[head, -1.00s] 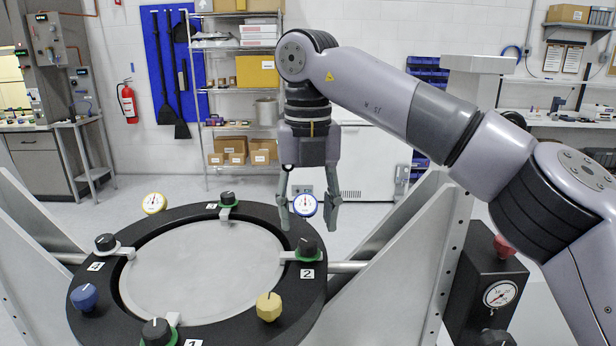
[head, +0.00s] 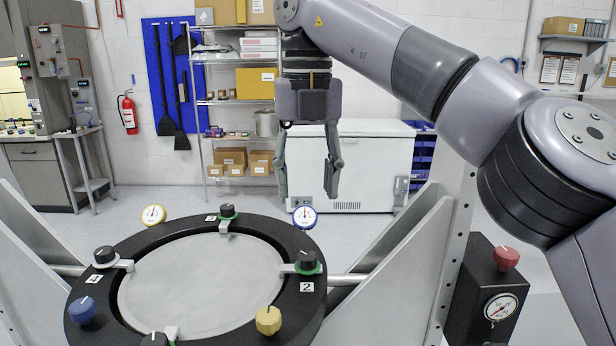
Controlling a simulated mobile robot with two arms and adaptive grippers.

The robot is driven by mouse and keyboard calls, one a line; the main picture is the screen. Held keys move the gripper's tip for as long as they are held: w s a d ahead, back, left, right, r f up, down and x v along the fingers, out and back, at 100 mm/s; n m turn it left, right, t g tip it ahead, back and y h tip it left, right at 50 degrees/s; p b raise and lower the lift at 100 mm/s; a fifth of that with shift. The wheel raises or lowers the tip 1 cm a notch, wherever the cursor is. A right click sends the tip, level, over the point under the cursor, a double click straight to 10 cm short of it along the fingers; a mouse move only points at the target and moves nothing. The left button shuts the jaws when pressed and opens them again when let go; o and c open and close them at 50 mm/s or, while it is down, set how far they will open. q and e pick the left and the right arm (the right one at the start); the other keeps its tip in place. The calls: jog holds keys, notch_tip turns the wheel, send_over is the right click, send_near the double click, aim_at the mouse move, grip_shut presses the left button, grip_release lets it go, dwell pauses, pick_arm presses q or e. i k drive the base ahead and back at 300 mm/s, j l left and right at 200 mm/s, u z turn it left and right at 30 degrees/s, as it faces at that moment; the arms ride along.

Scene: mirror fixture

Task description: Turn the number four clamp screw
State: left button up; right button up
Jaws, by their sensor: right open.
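The number four clamp screw (head: 104,254) is a black knob at the left of the black ring fixture (head: 82,307). Its label (head: 95,279) seems to read 4, and its clamp arm reaches the round grey mirror plate (head: 190,295). No green shows around this knob. The clamp screw by label 2 (head: 306,259) and the back clamp screw (head: 228,211) have green rings below their knobs. The front clamp screw (head: 155,339) is cut by the picture's bottom edge. My right gripper (head: 307,190) is open and empty, fingers down, above the fixture's far right side. My left gripper is out of view.
Blue (head: 82,310) and yellow (head: 268,320) knobs stand on the ring. A yellow-rimmed dial (head: 153,215) and a blue-rimmed dial (head: 305,217) stand at its back edge. Slanted metal supports flank it. A black box with a red knob (head: 506,257) and a gauge stands right.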

aim_at(105, 257)
jog(key=k, duration=1.5)
